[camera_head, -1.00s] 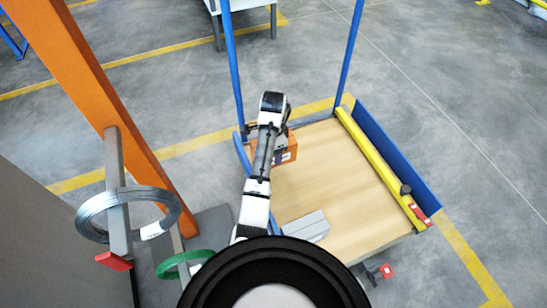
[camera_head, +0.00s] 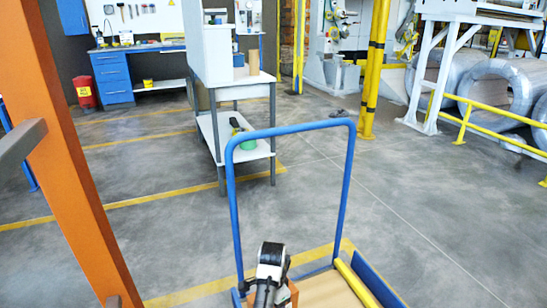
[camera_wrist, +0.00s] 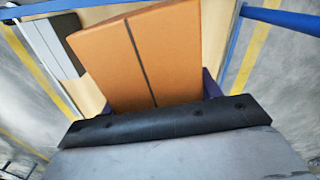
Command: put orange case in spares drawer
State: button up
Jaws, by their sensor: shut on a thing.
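The orange case (camera_wrist: 140,55) fills the middle of the wrist view, with a dark line down its face. My gripper (camera_wrist: 145,97) is shut on it, a dark purple finger showing at each side. In the head view only a sliver of the orange case (camera_head: 293,292) shows beside my wrist at the bottom edge, over the cart. A blue drawer cabinet (camera_head: 113,77) stands under the workbench at the far left back. Its drawers look shut, and I cannot read which one is for spares.
The cart's blue handle (camera_head: 231,200) rises in front of me. A grey and white stand (camera_head: 207,140) is behind it. An orange post (camera_head: 72,150) is close at left. Yellow posts (camera_head: 373,70) and wrapped coils (camera_head: 497,88) are at right. Open floor (camera_head: 130,160) lies towards the bench.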

jog(key=s+f+n+p, duration=0.5)
jog(key=s+n, duration=0.3)
jog(key=n, duration=0.3)
jog(key=shift+s+f+n, duration=0.2)
jog(key=shift+f+n, duration=0.1)
jog(key=shift+f, duration=0.15)
